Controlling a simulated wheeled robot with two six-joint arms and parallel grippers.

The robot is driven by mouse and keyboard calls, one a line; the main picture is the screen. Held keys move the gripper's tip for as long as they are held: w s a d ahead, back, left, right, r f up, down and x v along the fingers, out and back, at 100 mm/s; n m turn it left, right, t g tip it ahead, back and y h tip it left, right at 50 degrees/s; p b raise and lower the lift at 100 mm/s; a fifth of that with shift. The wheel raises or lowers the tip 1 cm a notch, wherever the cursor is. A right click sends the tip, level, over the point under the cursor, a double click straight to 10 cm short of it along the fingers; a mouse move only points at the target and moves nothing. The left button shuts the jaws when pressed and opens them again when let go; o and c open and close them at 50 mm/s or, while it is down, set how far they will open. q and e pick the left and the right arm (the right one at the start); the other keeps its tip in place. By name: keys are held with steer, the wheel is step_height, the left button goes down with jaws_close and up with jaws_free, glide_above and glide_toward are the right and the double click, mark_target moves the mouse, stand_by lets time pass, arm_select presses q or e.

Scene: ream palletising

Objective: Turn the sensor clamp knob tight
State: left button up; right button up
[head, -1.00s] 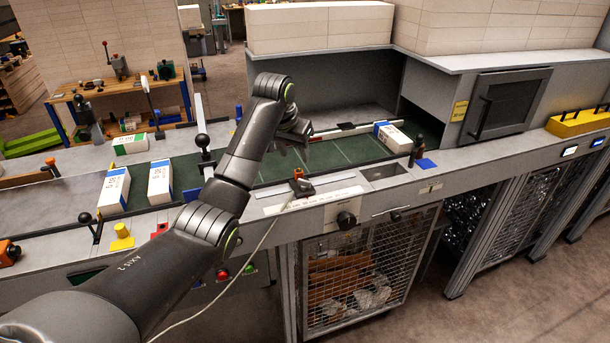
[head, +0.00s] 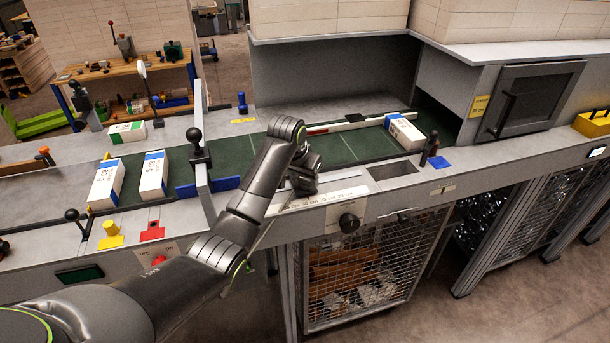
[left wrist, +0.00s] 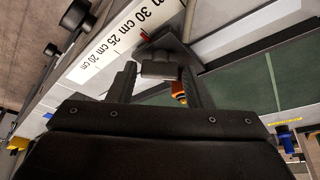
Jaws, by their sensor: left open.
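My left gripper (head: 303,182) is over the front ledge beside the green belt, by the printed scale (head: 335,198). In the left wrist view my left gripper (left wrist: 158,82) is open, with one dark finger on each side of a grey, knob-like block (left wrist: 160,70). This block is on the dark sensor clamp (left wrist: 172,48), which sits next to the scale (left wrist: 110,45). An orange part (left wrist: 179,92) shows close to the right finger. Whether the fingers touch the block, I cannot tell. In the head view my gripper and arm hide the clamp. My right gripper is not in view.
White reams (head: 105,184) lie on the line at left, and another ream (head: 404,131) is at the belt's right end. An upright post with a black ball knob (head: 194,135) stands left of my arm. A black dial (head: 349,222) is on the front panel.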

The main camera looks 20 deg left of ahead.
arm_select(q)
steer(key=shift+r, duration=0.1)
steer(key=c, duration=0.7)
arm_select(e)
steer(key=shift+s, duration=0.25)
